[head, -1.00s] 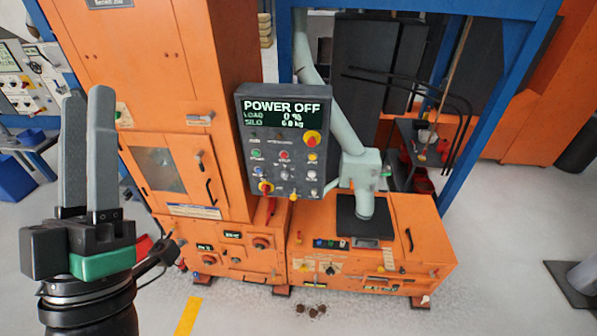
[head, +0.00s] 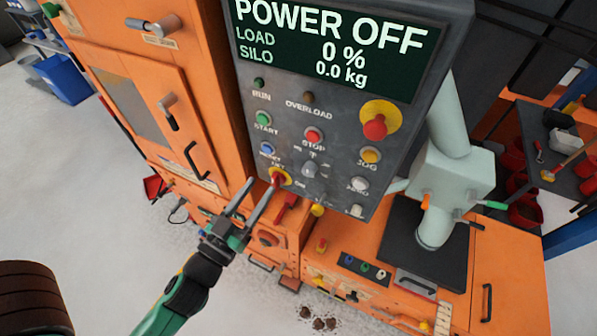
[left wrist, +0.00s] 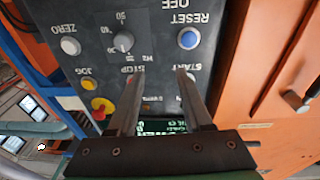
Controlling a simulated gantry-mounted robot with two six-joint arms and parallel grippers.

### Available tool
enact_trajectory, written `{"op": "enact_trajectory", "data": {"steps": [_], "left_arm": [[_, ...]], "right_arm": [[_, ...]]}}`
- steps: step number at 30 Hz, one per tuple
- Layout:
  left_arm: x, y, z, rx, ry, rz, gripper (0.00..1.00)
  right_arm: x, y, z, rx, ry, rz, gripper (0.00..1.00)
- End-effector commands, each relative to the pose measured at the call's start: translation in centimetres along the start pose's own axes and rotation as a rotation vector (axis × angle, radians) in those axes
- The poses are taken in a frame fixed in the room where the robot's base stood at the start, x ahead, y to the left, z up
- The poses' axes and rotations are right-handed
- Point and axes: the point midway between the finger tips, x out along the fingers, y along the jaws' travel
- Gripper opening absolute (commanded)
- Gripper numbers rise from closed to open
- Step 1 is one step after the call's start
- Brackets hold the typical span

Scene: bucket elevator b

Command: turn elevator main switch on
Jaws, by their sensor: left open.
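The control panel (head: 340,145) is a grey box whose display (head: 330,45) reads POWER OFF, load 0 % and silo 0.0 kg. The main switch (head: 276,179) is a red handle on a yellow plate at the panel's lower left, with OFF and ON labels beside it. My left gripper (head: 262,187) is open, its fingertips close to the switch; whether they touch it I cannot tell. In the left wrist view the open fingers (left wrist: 158,76) stand before the upside-down panel face (left wrist: 158,60); the main switch does not show there. My right gripper is not in view.
Close by on the panel are the blue reset button (head: 267,149), a grey knob (head: 310,169) and the red emergency button (head: 376,127) on yellow. An orange cabinet (head: 200,60) stands left. A pale green pipe (head: 455,175) stands right.

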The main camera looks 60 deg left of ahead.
Motion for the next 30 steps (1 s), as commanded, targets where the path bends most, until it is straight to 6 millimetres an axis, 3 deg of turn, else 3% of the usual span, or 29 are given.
{"op": "enact_trajectory", "data": {"steps": [1,6,15,20,30], "left_arm": [[-1.2,-0.7,3.3,0.011,-0.038,-0.013,0.5],[-3.4,-2.2,7.7,0.031,-0.115,-0.044,0.5],[-3.2,-2.6,8.0,0.032,-0.12,-0.056,0.5],[-1.1,-2.7,7.7,0.032,-0.118,-0.058,0.5],[6.1,-3.1,8.9,0.032,-0.117,-0.056,0.5]], "right_arm": [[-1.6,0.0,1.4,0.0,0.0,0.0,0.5],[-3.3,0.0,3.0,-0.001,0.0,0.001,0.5],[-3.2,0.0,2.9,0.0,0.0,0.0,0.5],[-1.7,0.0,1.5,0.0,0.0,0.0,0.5],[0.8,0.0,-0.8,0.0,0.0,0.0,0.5]]}}
